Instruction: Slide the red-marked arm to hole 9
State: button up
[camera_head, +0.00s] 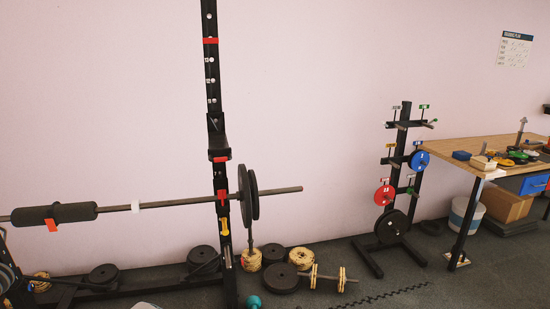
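A tall black rack upright (215,120) stands left of centre, with a column of holes and small white number labels; the digits are too small to read surely. A black sleeve-like arm piece (217,139) wraps the upright at mid height, with a red mark (219,158) at its lower edge. A red band (210,41) crosses the upright near its top. Another red mark (222,195) sits lower, by the barbell, and a yellow mark (225,227) below that. Which hole the sleeve is at cannot be told. My gripper is not in view.
A barbell (170,203) crosses the upright, with a black pad (55,214) and black plates (248,192). Plates and a dumbbell (327,279) lie on the floor. A plate tree (400,150) and wooden table (455,152) stand right. Floor at lower right is clear.

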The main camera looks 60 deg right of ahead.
aim_at(219, 150)
jog(key=j+z, duration=0.1)
jog(key=z, duration=0.7)
jog(key=k+z, duration=0.1)
jog(key=z, duration=0.35)
jog(key=k+j+z, duration=0.1)
jog(key=z, duration=0.3)
